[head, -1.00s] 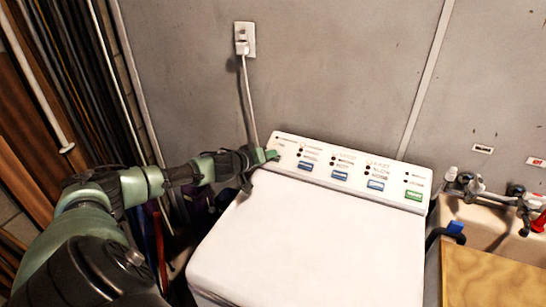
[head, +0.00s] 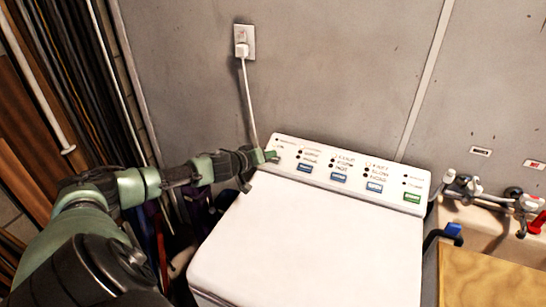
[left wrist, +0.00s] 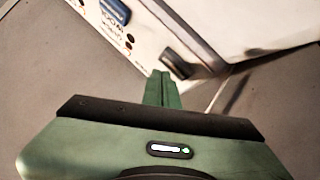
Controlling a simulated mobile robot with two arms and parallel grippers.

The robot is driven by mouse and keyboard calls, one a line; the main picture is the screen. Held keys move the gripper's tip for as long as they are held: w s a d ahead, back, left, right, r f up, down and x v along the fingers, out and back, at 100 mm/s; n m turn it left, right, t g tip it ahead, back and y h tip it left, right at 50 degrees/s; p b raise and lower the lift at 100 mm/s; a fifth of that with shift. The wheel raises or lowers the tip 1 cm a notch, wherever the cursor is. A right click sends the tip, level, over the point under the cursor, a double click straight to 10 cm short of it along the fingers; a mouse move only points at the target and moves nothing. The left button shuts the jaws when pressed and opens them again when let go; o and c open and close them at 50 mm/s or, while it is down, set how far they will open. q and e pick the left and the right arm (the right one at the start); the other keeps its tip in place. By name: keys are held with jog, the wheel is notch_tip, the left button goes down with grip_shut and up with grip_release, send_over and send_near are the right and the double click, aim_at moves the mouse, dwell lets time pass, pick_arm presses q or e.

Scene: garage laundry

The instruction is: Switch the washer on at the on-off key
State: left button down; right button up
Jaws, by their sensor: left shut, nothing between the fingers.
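The white washer (head: 310,240) stands against the wall, with its control panel (head: 325,152) along the back. The panel carries blue keys (head: 339,177) and a green key (head: 412,197) at its right end. My left gripper (head: 272,156) is at the panel's left end, shut and empty. In the left wrist view the closed fingertips (left wrist: 163,78) point at a dark key (left wrist: 175,65) near the panel's corner, very close to it. I cannot tell whether they touch. In the head view my gripper hides this key. My right gripper is not in view.
A white plug and cord (head: 243,50) hang from the wall outlet behind the washer. A sink with taps (head: 490,195) and a wooden board (head: 485,278) are at the right. Long boards and rods (head: 60,90) lean at the left. The washer lid is clear.

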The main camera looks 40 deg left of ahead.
pick_arm(q)
jog(key=shift+s+r+p, duration=0.1)
jog(key=shift+r+p, duration=0.45)
jog(key=r+p, duration=0.1)
jog(key=s+r+p, duration=0.1)
jog(key=r+p, duration=0.1)
jog(key=shift+s+d+r, duration=0.25)
jog(key=shift+s+r, duration=0.05)
dwell(0.6)
